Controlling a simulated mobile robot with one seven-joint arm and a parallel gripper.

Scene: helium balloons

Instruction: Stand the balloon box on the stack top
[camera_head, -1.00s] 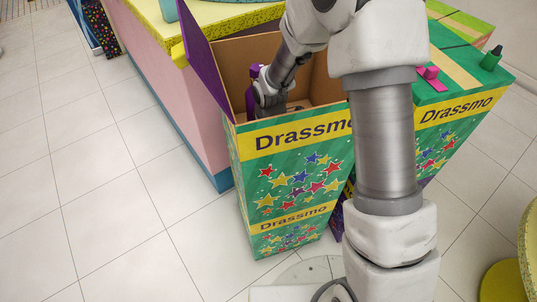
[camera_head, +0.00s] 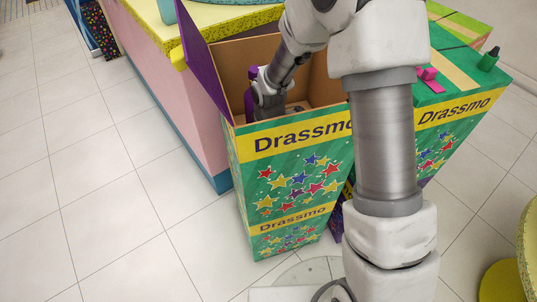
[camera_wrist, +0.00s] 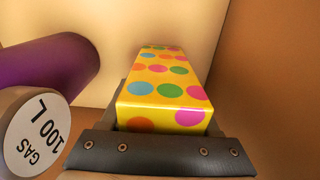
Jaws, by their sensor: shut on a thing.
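A yellow box with colored dots (camera_wrist: 165,85), which fits the balloon box, sits between the fingers of my gripper (camera_wrist: 160,150) in the wrist view. My gripper (camera_head: 268,105) is shut on it, down inside an open green Drassmo carton (camera_head: 290,190) in the head view. The dotted box is hidden in the head view. The carton seems to stand on another of the same print. A closed green Drassmo carton (camera_head: 460,105) stands to the right, partly behind my arm. I cannot tell which top is the stack top.
A purple cylinder (camera_wrist: 45,75) and a round grey end marked GAS 100 L (camera_wrist: 35,130) lie close left of the held box. A pink-sided counter (camera_head: 150,80) borders the open carton. Tiled floor at left is clear.

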